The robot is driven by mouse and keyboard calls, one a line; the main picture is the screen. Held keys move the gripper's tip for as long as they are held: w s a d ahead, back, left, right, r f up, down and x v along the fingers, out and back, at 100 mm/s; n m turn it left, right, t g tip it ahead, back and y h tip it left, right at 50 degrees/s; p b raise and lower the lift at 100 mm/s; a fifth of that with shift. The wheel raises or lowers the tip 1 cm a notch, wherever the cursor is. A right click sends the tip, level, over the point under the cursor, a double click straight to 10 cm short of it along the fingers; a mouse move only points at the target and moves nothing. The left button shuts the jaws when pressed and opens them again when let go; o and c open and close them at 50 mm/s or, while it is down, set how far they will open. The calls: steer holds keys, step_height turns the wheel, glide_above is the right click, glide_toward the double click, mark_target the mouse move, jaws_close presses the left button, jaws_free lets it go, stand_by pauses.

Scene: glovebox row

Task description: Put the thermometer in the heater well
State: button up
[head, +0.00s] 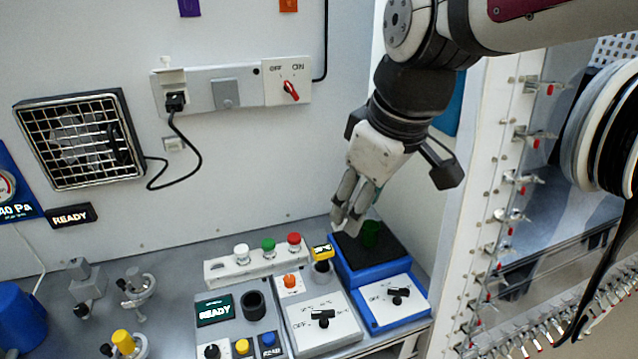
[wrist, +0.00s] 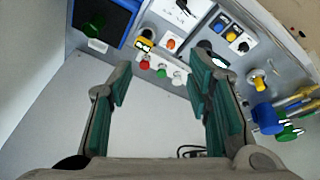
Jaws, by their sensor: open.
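My gripper (head: 349,212) is open, with nothing between its fingers (wrist: 158,72). In the head view it hangs in front of and above the black top of a blue-framed unit (head: 348,265). A small green piece (head: 371,234) stands on that black top; it also shows in the wrist view (wrist: 94,27). A dark round well (head: 252,305) sits beside a READY display; a second dark cylinder (head: 321,268) stands under a yellow label. I cannot tell for certain which is the heater well. I cannot clearly make out the thermometer in either view.
A white rack (head: 220,272) holds white, green and red caps behind the consoles. Clamp stands (head: 135,290) and a blue container (head: 15,315) are at the left. A post with several clamps (head: 505,190) borders the right. Open space lies above the consoles.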

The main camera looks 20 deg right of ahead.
steer(key=s+m+t, duration=0.1)
steer(key=s+m, duration=0.5)
steer(key=s, duration=0.1)
steer(key=shift+s+r+t+h, duration=0.25)
steer(key=shift+s+t+h, duration=0.05)
steer(key=shift+t, duration=0.1)
steer(key=shift+a, duration=0.1)
stand_by(0.9)
